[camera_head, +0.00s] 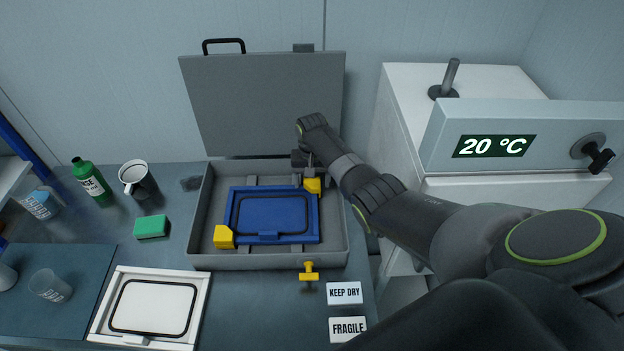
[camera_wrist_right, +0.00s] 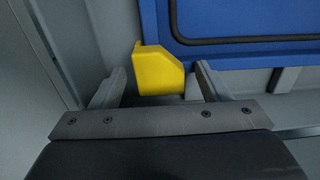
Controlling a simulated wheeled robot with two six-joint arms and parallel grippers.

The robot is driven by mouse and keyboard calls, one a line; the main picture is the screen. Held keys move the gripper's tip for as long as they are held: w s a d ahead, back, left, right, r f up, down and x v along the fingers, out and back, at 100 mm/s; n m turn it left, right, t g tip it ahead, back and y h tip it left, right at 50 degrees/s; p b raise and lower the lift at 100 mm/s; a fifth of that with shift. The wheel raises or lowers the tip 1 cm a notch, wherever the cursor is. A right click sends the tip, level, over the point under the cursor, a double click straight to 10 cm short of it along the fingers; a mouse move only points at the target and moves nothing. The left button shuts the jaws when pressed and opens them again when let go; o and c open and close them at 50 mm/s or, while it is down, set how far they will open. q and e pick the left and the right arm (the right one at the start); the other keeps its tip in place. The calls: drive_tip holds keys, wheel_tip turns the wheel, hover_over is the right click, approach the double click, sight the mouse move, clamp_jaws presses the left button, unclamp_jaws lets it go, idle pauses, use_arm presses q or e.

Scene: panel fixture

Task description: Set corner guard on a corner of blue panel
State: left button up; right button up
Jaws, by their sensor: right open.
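The blue panel (camera_head: 270,214) lies flat inside the open grey case (camera_head: 200,215). One yellow corner guard (camera_head: 224,237) sits at the panel's near left corner. Another yellow corner guard (camera_head: 313,185) is at its far right corner, and it also shows in the right wrist view (camera_wrist_right: 158,70) against the panel's corner (camera_wrist_right: 215,25). My right gripper (camera_wrist_right: 150,85) is open, with its fingers on either side of that guard and apart from it as far as I can see. In the head view my right gripper (camera_head: 308,163) is partly hidden by its own wrist. My left gripper is not in view.
The case lid (camera_head: 262,100) stands upright behind. A yellow clamp-like piece (camera_head: 309,271) is at the case's front. A white panel (camera_head: 155,308), green sponge (camera_head: 151,227), mug (camera_head: 136,180), green bottle (camera_head: 92,182) and cups lie left. A white cabinet (camera_head: 405,120) stands right.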

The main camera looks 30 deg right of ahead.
wheel_tip(320, 180, up, 17)
drive_tip(key=p, duration=1)
drive_tip(key=shift+r, duration=0.2)
